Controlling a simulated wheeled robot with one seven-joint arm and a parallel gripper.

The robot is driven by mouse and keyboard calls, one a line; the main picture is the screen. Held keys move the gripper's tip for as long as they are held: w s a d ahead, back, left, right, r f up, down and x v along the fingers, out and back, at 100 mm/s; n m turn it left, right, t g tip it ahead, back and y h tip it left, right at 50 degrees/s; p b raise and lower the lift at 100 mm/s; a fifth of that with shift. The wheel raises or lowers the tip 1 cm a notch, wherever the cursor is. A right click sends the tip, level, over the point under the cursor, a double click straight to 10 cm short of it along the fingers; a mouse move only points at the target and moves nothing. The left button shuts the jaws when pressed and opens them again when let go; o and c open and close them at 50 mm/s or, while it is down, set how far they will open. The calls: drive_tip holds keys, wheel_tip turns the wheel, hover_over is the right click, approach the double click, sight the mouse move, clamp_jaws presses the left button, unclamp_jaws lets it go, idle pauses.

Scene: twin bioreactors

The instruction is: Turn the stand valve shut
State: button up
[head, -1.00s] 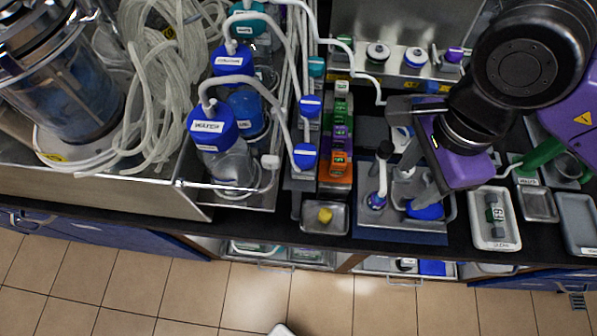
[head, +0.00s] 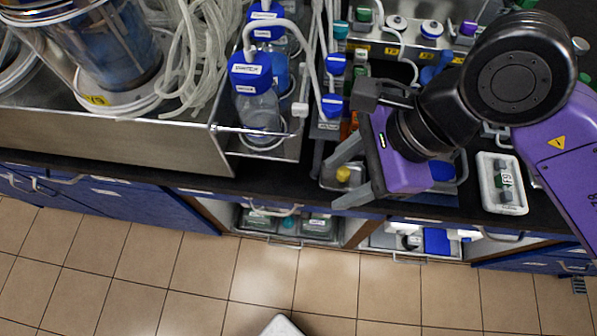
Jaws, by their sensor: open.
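My gripper (head: 333,184) is open and empty, its two grey fingers pointing left near the bench's front edge. A small metal tray (head: 328,180) with a yellow piece (head: 343,174) shows between and behind the fingers; I cannot tell the height between them. Two blue-topped fittings, an upper one (head: 335,64) and a lower one (head: 332,105), stand on a narrow rack with white tubes, up and left of my gripper. I cannot tell which part is the stand valve. My gripper and arm hide much of the blue mat (head: 455,196) and what stands on it.
Blue-capped bottles (head: 251,75) stand in a metal tray at left, beside coiled tubing (head: 188,60) and a large vessel (head: 110,45). A white tray (head: 502,185) with a vial lies at right. Open shelves sit below the bench.

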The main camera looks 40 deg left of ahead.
drive_tip(key=s+a+r+g+y, duration=0.2)
drive_tip(key=s+a, duration=0.2)
drive_tip(key=s, duration=0.1)
drive_tip(key=shift+r, duration=0.15)
idle(0.5)
